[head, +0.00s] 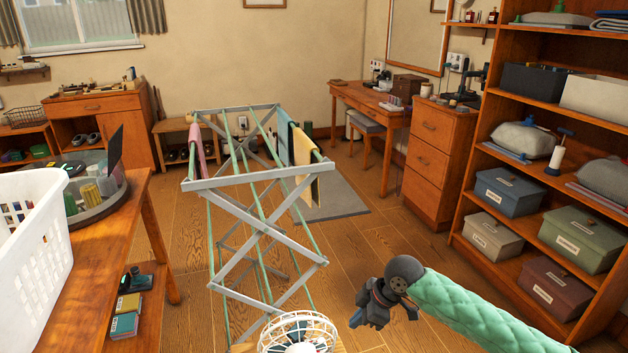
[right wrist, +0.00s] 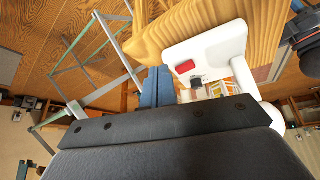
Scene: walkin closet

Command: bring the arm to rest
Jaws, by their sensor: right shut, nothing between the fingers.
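My right arm, in a green quilted sleeve, comes in from the lower right of the head view. My right gripper (head: 357,317) is dark with blue fingers, and it hangs over the wooden floor to the right of the drying rack. In the right wrist view its blue fingers (right wrist: 155,88) are together with nothing seen between them. My left gripper and left arm are not in view.
A folding drying rack (head: 250,182) with several cloths stands ahead. A white wire-caged fan (head: 298,334) is at the bottom centre. A table with a white basket (head: 30,262) is at left; shelves (head: 485,150) with boxes are at right. Floor beyond the gripper is clear.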

